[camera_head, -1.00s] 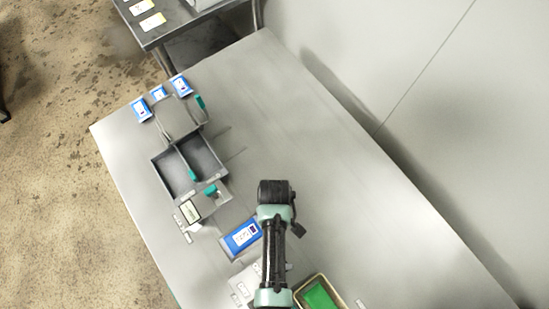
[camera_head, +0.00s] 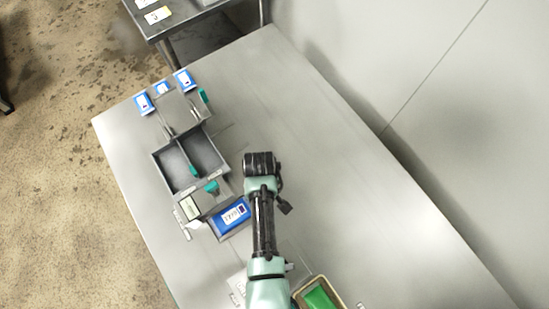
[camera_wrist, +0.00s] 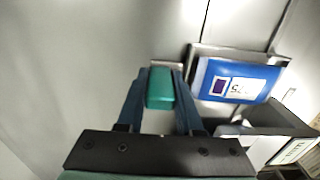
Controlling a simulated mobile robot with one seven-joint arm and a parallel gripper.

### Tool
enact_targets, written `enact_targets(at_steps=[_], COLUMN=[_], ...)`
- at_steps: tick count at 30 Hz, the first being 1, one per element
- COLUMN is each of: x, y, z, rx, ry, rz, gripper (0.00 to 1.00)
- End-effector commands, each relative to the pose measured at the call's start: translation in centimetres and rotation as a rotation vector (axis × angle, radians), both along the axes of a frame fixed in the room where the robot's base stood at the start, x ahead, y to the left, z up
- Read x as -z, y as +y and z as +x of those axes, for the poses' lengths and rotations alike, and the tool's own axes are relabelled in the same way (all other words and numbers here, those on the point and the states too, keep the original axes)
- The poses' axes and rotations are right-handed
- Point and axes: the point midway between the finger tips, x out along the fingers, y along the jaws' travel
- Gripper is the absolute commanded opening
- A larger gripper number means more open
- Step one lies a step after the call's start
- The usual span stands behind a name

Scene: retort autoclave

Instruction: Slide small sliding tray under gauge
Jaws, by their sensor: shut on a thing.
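The small sliding tray (camera_wrist: 232,50) shows as a shallow grey metal rim in the wrist view. A blue pouch with a white label (camera_wrist: 238,83) lies in it, and the pouch also shows in the head view (camera_head: 232,216). My gripper (camera_wrist: 160,90) is shut on a green handle (camera_wrist: 160,86) to the left of the pouch. In the head view my arm hides the handle and fingertips. The grey stand with a pale label plate (camera_head: 191,208), seemingly the gauge, stands up and left of the pouch. The tray's near edge is close against it; I cannot tell whether they overlap.
A grey two-compartment tray (camera_head: 175,171) with green handles lies beyond the gauge. Several blue-labelled pouches (camera_head: 144,103) sit at the table's far left. A bin with a green pad (camera_head: 318,297) is at the bottom. The table (camera_head: 350,190) is clear to the right, up to the wall.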

Motion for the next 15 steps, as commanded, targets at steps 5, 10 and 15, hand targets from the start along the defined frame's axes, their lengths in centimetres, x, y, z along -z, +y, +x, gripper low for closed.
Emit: enact_targets(at_steps=[5, 10, 15], x=[0.5, 0.2, 0.0], y=[2.6, 3.9, 4.2], z=[3.8, 5.4, 5.8], rx=[-0.006, -0.002, 0.000], ry=[-0.008, -0.005, -0.006], rz=[0.001, 0.001, 0.003], gripper=[0.00, 0.00, 0.00])
